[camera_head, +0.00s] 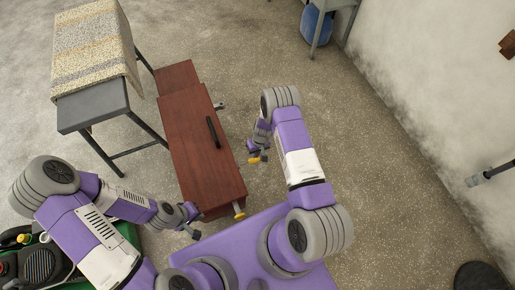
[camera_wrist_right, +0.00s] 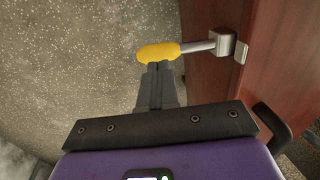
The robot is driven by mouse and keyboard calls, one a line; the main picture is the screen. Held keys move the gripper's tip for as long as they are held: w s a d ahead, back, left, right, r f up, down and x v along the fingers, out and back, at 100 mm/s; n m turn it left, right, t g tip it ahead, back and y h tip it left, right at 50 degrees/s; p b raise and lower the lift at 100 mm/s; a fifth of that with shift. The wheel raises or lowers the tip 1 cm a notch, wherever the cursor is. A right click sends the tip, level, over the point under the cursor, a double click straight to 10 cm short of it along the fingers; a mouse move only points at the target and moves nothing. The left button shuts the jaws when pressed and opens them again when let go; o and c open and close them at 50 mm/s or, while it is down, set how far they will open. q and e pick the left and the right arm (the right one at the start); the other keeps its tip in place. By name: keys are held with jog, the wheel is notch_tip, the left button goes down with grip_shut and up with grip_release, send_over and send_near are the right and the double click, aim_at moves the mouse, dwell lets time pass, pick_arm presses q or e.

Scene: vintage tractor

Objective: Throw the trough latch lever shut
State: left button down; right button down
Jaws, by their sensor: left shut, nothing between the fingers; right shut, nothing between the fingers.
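The trough is a long reddish-brown wooden box (camera_head: 190,130) with a black bar handle on its top. In the right wrist view a lever with a yellow grip (camera_wrist_right: 158,52) sticks out from a grey bracket on the wooden side (camera_wrist_right: 285,75). A yellow grip (camera_head: 254,160) also shows beside the box in the head view. My right gripper (camera_head: 263,153) is shut and empty, its fingertips (camera_wrist_right: 160,68) at the yellow grip; I cannot tell whether they touch. My left gripper (camera_head: 191,232) is shut and empty near the box's front left corner.
Another yellow-orange piece (camera_head: 239,212) shows at the box's near right corner. A table with a patterned cloth (camera_head: 95,40) stands left of the box. A green machine (camera_head: 115,245) is at lower left.

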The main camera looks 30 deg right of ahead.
aim_at(249, 161)
jog(key=shift+a+f, duration=0.2)
jog(key=shift+f, duration=1.05)
